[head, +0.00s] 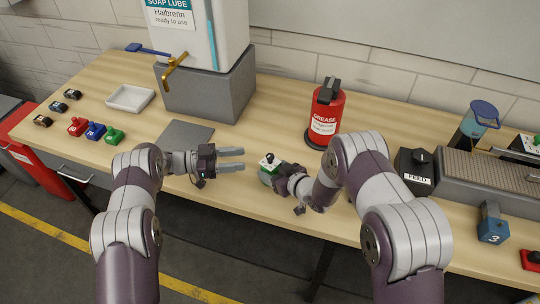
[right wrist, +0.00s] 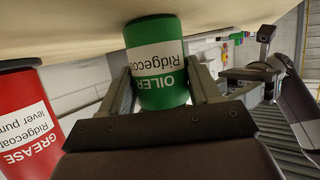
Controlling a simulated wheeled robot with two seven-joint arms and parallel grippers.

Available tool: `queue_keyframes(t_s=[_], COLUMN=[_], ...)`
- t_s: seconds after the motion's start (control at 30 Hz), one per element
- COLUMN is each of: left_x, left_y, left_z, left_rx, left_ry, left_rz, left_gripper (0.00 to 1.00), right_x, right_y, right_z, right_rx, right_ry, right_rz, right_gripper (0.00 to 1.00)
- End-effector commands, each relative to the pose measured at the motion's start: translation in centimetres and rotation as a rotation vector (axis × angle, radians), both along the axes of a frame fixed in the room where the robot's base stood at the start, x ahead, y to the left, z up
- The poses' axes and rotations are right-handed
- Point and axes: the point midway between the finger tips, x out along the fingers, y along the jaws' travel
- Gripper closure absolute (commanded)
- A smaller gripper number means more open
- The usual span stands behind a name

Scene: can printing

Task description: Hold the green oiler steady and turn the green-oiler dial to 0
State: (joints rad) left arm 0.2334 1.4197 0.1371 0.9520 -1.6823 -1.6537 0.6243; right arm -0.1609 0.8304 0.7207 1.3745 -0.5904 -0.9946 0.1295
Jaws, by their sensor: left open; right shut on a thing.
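The green oiler (head: 267,175) stands on the wooden table near its front edge, in the middle of the head view. Its top is white with a dark knob, the dial (head: 269,158); the dial's marking is too small to read. My right gripper (head: 276,178) is shut on the oiler from the right. In the right wrist view the oiler (right wrist: 160,68), labelled OILER, sits between both fingers (right wrist: 165,85). My left gripper (head: 242,159) is open and empty, just left of the oiler, its fingers pointing towards it and apart from it.
A red grease can (head: 324,120) stands behind the oiler. A soap lube tank (head: 208,85) on a grey block is at the back left. A white tray (head: 130,98) and several small coloured items (head: 95,131) lie at left. A FEED box (head: 414,172) stands at right.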

Motion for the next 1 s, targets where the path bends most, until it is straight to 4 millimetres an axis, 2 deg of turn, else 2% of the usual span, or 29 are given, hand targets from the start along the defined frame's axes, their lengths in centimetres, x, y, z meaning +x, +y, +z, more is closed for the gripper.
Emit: queue_keyframes(t_s=[0.2,0.4,0.57,0.77,0.87,0.9,0.93,1.0], left_x=[0.5,0.9,1.1,1.1,1.1,1.1,1.1,1.1], left_y=[-5.6,-9.2,-10.1,-10.2,-10.1,-10.1,-10.1,-10.1], left_z=[0.0,0.0,0.1,0.1,0.1,0.1,0.1,0.1], left_rx=[0.001,0.001,0.001,0.001,0.001,0.001,0.001,0.001], left_ry=[0.003,0.003,0.004,0.004,0.004,0.004,0.004,0.004], left_rz=[-0.002,0.001,0.004,0.004,0.004,0.004,0.004,0.004], left_gripper=[0.51,0.51,0.51,0.51,0.81,0.94,1.00,1.00], right_x=[0.0,0.0,0.0,0.0,0.0,0.0,0.0,0.0], right_y=[0.0,0.0,0.0,0.0,0.0,0.0,0.0,0.0], right_z=[0.0,0.0,0.0,0.0,0.0,0.0,0.0,0.0], right_rx=[0.000,-0.001,-0.001,-0.001,0.000,0.000,0.000,0.000], right_ry=[0.001,0.001,0.001,0.001,0.000,0.000,0.000,0.000], right_rz=[0.001,0.000,0.000,0.000,0.000,0.000,0.000,0.000], right_gripper=[0.80,0.80,0.80,0.80,0.80,0.80,0.80,0.80])
